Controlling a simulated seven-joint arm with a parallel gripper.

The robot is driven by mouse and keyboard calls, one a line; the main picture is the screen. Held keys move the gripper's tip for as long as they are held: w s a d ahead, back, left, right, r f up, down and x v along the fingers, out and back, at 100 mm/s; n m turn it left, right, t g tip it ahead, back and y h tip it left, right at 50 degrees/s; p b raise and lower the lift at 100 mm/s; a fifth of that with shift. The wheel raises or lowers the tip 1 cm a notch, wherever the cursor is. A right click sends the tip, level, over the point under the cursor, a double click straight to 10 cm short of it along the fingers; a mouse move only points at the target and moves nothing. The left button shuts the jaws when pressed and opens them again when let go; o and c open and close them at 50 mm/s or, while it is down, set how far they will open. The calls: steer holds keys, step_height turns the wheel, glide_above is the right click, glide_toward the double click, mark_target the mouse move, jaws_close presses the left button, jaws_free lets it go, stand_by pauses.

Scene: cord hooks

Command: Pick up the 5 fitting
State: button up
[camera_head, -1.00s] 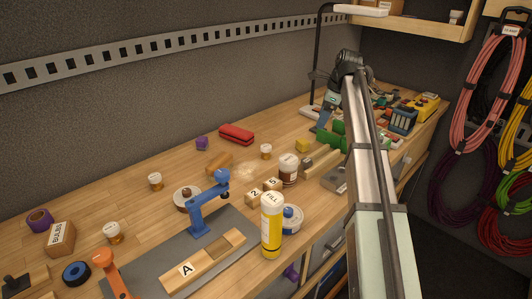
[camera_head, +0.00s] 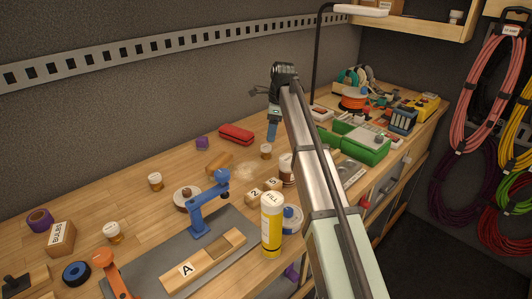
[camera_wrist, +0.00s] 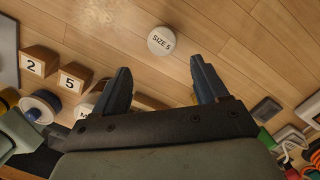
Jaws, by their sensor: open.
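A small jar with a white lid (camera_wrist: 164,41) marked "SIZE 5" stands on the bench, just beyond my fingertips in the wrist view. It seems to be the small white-lidded amber jar (camera_head: 266,151) in the head view. A wooden block marked "5" (camera_wrist: 75,77) sits left of my fingers; it also shows in the head view (camera_head: 272,184). My gripper (camera_wrist: 160,64) is open and empty, its blue fingers apart. In the head view, my gripper (camera_head: 272,136) hangs above and slightly behind the jar; its gap is unclear there.
A block marked "2" (camera_wrist: 33,62) stands beside the "5" block. A yellow FILL tube (camera_head: 271,225) and a brown jar (camera_head: 286,172), partly behind my arm, are nearby. A red case (camera_head: 236,134) lies behind. Bare wood surrounds the SIZE 5 lid.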

mark_target(267, 146)
steer(key=f, duration=0.4)
steer(key=shift+a+f, duration=0.1)
steer(key=shift+a, duration=0.2)
steer(key=f, duration=0.1)
steer(key=a+f, duration=0.1)
steer(key=f, duration=0.2)
steer(key=shift+w+a, duration=0.25)
steer(key=shift+w, duration=0.05)
steer(key=shift+a+f, duration=0.1)
steer(key=shift+f, duration=0.4)
steer(key=shift+c, duration=0.5)
steer(key=c, duration=1.1)
